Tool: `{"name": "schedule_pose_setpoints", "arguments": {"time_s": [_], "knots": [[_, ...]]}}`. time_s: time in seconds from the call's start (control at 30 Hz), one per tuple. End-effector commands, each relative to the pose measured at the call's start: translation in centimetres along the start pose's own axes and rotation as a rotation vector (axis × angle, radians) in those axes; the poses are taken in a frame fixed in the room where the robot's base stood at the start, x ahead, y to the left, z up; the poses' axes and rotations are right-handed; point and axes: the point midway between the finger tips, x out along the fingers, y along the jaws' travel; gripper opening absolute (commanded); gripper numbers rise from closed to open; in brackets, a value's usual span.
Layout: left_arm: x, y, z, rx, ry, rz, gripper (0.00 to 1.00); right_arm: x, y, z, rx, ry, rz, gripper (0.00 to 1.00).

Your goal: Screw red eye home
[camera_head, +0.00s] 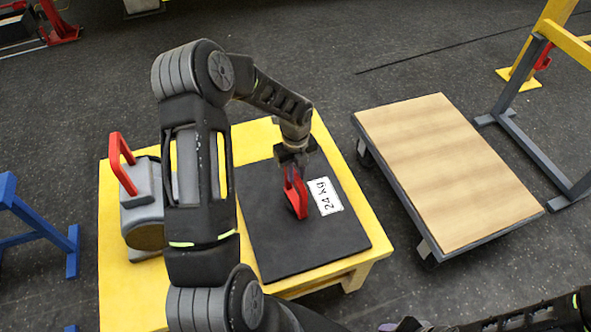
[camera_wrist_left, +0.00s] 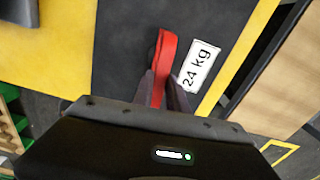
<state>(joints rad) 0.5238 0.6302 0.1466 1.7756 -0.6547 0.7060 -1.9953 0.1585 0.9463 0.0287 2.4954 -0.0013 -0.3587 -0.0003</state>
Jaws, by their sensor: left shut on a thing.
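The red eye (camera_head: 297,198) stands on the dark plate (camera_head: 267,246) beside a white label reading 24 kg (camera_head: 325,196). My left gripper (camera_head: 292,170) comes down from above and is shut on the red eye. In the left wrist view the red eye (camera_wrist_left: 165,62) stands up between the gripper's fingers (camera_wrist_left: 161,90). The gripper hides the lower end of the eye there, so how far it is seated cannot be told. My right arm shows at the lower right edge; its gripper is not clearly visible.
The plate lies on a yellow table (camera_head: 120,290). A grey machine part with a red handle (camera_head: 122,163) stands to the left, partly behind my arm. A wood-topped cart (camera_head: 450,170) stands right of the table, with a yellow and grey frame (camera_head: 530,85) beyond. A blue stand (camera_head: 35,225) is at left.

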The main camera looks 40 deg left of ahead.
Motion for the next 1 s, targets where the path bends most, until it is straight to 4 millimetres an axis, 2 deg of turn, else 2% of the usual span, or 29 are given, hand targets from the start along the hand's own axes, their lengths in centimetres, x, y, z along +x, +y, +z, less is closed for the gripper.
{"name": "schedule_pose_setpoints", "arguments": {"time_s": [0.3, 0.7, 0.73, 1.0], "knots": [[-0.38, -0.19, 0.32, 0.103, -0.008, -0.006, 0.00, -0.60, -0.24, 0.00, 0.000, 0.000, 0.000, 0.36], [-0.35, -0.20, 0.34, 0.112, -0.009, -0.005, 0.00, -0.59, -0.24, -0.01, 0.000, 0.000, 0.000, 0.36], [-0.35, -0.20, 0.34, 0.112, -0.009, -0.005, 0.20, -0.59, -0.24, -0.01, 0.000, 0.000, 0.000, 0.36], [-0.16, -0.10, 0.15, 0.111, -0.004, -0.003, 0.40, -0.57, -0.22, 0.00, 0.000, 0.000, 0.000, 0.36]]}}
